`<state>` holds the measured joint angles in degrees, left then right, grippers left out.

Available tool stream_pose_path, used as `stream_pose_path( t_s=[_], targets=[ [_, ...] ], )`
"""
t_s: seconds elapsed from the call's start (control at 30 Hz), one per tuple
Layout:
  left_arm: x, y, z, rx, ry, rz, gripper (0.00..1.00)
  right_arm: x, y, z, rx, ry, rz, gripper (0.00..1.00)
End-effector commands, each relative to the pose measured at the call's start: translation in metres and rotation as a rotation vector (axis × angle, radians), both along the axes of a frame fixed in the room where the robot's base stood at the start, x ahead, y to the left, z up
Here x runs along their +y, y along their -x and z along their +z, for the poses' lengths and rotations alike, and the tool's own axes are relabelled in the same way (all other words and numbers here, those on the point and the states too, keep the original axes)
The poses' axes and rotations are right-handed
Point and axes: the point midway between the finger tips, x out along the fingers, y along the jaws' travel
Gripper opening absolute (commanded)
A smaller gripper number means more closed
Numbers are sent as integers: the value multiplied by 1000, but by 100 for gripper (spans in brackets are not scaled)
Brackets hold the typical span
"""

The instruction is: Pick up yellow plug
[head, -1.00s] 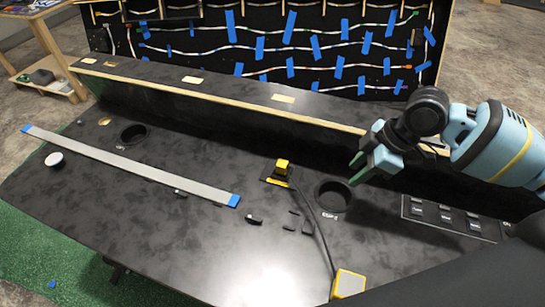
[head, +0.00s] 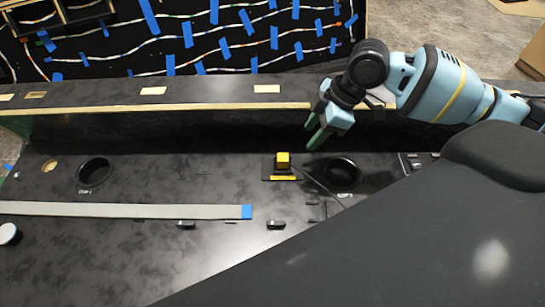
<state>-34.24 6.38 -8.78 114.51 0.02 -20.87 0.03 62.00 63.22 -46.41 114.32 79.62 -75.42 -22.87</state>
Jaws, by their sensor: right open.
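The yellow plug (head: 283,160) stands upright on a small dark plate with a yellow edge, on the black console top (head: 130,260). A dark cable runs from it toward the lower right, and its far end is hidden behind my dark body part. My right gripper (head: 313,138) is open and empty. It shows above and to the right of the plug in the picture, apart from it, with its green-tipped fingers pointing down and left. My left gripper is not in view.
Round dark holes lie right of the plug (head: 343,172) and far left (head: 94,173). A grey strip with a blue end (head: 120,211) lies at left. A raised ledge (head: 200,110) runs behind, below a panel of taped wires. My dark body part covers the lower right.

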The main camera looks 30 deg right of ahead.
Motion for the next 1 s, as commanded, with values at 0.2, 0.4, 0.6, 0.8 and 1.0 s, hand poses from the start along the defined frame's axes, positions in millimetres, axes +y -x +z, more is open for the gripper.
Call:
stream_pose_path(
  t_s=[0.2, 0.4, 0.6, 0.8, 1.0],
  targets=[
    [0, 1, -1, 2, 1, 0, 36, 3, -1, -8, 2, -1, 0, 53],
    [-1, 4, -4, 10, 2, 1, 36, 14, -7, -38, 5, -1, 1, 53],
    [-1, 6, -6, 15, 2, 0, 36, 22, -11, -59, 2, 0, 0, 53],
    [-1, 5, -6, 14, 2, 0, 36, 24, -12, -63, 0, 0, 0, 53],
    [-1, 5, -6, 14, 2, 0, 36, 32, -19, -74, 1, -2, 1, 53]
  ],
)
